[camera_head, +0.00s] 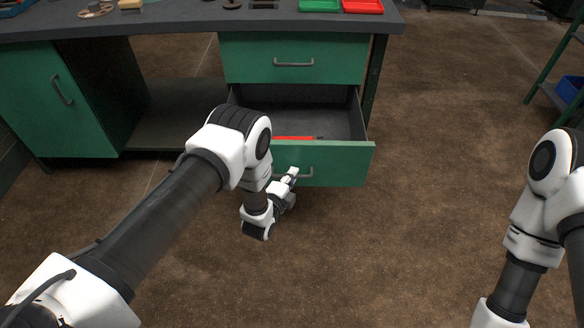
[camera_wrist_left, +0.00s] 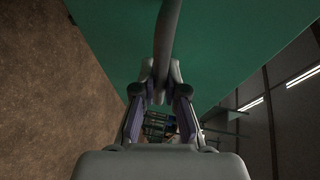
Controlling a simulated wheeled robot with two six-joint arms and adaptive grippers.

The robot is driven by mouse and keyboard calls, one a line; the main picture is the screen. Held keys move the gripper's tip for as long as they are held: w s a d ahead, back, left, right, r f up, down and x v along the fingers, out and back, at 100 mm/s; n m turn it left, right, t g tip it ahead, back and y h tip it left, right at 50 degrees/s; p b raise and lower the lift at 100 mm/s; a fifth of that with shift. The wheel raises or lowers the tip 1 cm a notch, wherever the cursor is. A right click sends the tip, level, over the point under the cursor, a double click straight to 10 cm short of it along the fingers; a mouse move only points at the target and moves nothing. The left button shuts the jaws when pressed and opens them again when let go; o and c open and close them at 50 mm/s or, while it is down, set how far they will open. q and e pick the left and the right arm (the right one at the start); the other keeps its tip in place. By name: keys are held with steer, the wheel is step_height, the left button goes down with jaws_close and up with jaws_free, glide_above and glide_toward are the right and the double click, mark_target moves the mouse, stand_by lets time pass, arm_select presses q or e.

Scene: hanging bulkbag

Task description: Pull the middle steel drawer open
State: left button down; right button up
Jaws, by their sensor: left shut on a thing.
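The middle steel drawer (camera_head: 345,163) of the green workbench stands well open in the head view, its dark inside showing with a red item (camera_head: 293,138) in it. My left gripper (camera_head: 292,176) is at the left part of the drawer's grey bar handle (camera_head: 306,174). In the left wrist view the fingers (camera_wrist_left: 160,92) are closed around the handle bar (camera_wrist_left: 168,45), in front of the green drawer front (camera_wrist_left: 225,50). My left forearm covers the left side of the drawer in the head view. My right arm shows at the right edge, but its gripper is out of view.
Above is a shut green drawer (camera_head: 295,58) with its own handle. The bench top (camera_head: 200,15) carries a green tray (camera_head: 319,5) and a red tray (camera_head: 362,6). A green cabinet door (camera_head: 55,100) is at left. A shelf rack (camera_head: 560,75) stands at far right. The floor in front is clear.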

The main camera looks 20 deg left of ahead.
arm_select(q)
steer(key=shift+s, duration=0.35)
steer(key=c, duration=1.2)
jaws_free()
steer(key=v, duration=1.2)
steer(key=shift+d, duration=0.1)
